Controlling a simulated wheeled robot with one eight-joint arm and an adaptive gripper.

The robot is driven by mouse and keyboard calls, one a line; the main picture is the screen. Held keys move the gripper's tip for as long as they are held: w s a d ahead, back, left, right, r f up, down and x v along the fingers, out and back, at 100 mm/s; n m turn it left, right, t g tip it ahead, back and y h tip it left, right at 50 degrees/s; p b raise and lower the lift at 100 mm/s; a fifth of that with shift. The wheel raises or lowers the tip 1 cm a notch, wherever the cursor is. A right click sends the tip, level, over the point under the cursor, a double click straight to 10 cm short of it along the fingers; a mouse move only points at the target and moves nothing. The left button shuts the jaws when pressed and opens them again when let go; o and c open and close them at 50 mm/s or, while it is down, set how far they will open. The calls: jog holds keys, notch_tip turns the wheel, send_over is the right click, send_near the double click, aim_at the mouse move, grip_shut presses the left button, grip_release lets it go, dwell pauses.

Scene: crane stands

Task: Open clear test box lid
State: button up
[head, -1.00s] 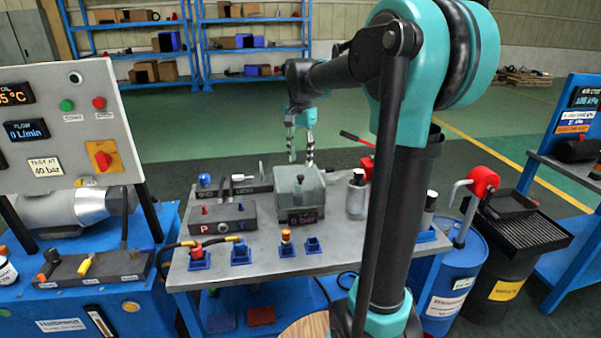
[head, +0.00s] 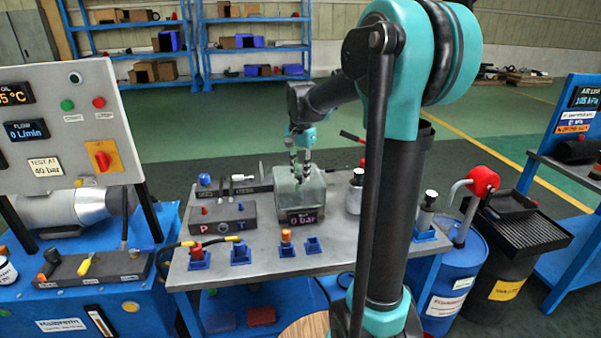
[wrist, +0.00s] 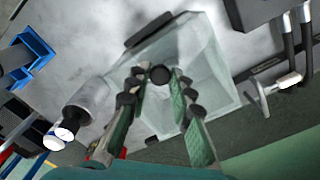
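The clear test box (head: 288,200) stands on the grey bench with its clear lid closed on top. In the wrist view the box (wrist: 222,85) fills the middle, with the dark round lid knob (wrist: 160,75) above its centre. My gripper (head: 301,180) is at the top of the box in the head view. In the wrist view my gripper (wrist: 156,76) is open, with a fingertip on each side of the knob. Small gaps seem to show between knob and fingertips. In the head view my fingers hide the knob.
A dark display reading 0 bar (head: 302,217) sits at the box's front. A valve block (head: 222,218) stands left, and a metal cylinder (head: 355,192) stands close on the right. Blue holders (head: 313,245) line the bench (head: 270,262) front. A red-handled lever is behind the cylinder.

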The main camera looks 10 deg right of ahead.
grip_shut()
jog(key=shift+w+r, duration=0.1)
jog(key=shift+r, duration=0.1)
